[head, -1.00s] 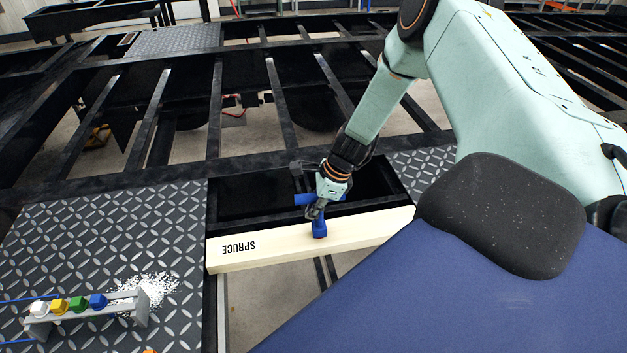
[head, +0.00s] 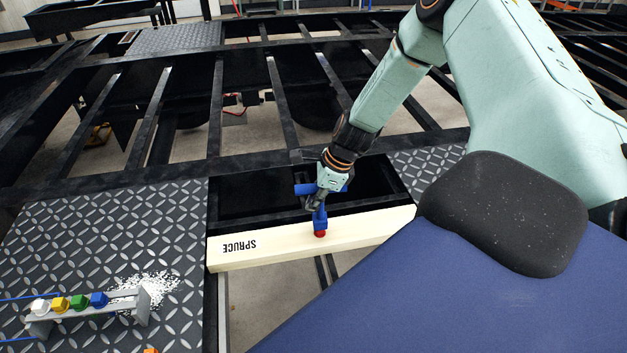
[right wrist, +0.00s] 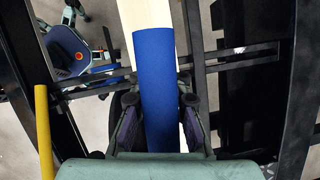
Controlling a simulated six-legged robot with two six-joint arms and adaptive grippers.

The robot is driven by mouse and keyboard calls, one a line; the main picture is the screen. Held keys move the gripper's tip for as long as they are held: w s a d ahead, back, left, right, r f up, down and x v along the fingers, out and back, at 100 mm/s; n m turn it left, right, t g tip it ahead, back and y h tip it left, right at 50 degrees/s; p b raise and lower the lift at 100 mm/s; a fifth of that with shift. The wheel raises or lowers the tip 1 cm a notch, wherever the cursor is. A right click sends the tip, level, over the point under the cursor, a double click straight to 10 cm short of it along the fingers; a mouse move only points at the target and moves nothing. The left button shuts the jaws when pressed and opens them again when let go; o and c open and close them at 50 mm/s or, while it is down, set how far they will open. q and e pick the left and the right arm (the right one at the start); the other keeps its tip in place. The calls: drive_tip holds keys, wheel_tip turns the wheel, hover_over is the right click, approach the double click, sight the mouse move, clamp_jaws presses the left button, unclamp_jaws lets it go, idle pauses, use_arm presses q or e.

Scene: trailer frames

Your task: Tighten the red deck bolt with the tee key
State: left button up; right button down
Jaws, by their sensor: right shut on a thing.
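The blue tee key (head: 320,216) stands about upright over the pale spruce board (head: 290,244), its crossbar at the top. My right gripper (head: 319,203) is shut on the tee key. In the right wrist view, a thick blue length of the key (right wrist: 158,85) runs between the fingers (right wrist: 157,112). The red bolt (head: 320,234) shows at the key's lower end, on the board's top face. I cannot tell whether the key still touches it; the wrist view does not show the bolt. My left gripper is not in view.
A small grey rack (head: 75,312) with white, yellow, green and blue pieces stands on the tread-plate deck (head: 110,240) at left. White bits (head: 160,286) lie by it. Black frame beams (head: 140,178) with open gaps lie behind the board.

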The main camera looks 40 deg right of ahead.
drive_tip(key=shift+r, duration=1.15)
drive_tip(key=shift+f, duration=0.1)
drive_tip(key=n+g+b, duration=0.1)
drive_tip(key=n, duration=0.3)
drive_tip(key=n+g+b, duration=0.2)
drive_tip(key=n, duration=0.3)
drive_tip(key=n+g+b, duration=0.2)
drive_tip(key=n, duration=0.3)
drive_tip(key=shift+w+d+r+y, duration=0.15)
drive_tip(key=shift+w+r+y, duration=0.05)
drive_tip(key=shift+w+y, duration=0.2)
drive_tip(key=s+n, duration=0.1)
drive_tip(key=r+n+g, duration=0.1)
drive_tip(key=n, duration=0.1)
drive_tip(key=s+n+h, duration=0.1)
drive_tip(key=shift+s+d+r+n+g, duration=0.1)
drive_tip(key=shift+s+r+n+g, duration=0.2)
drive_tip(key=shift+s+r, duration=0.1)
drive_tip(key=shift+s+n+h, duration=0.2)
drive_tip(key=shift+n+h, duration=0.1)
drive_tip(key=shift+n, duration=0.4)
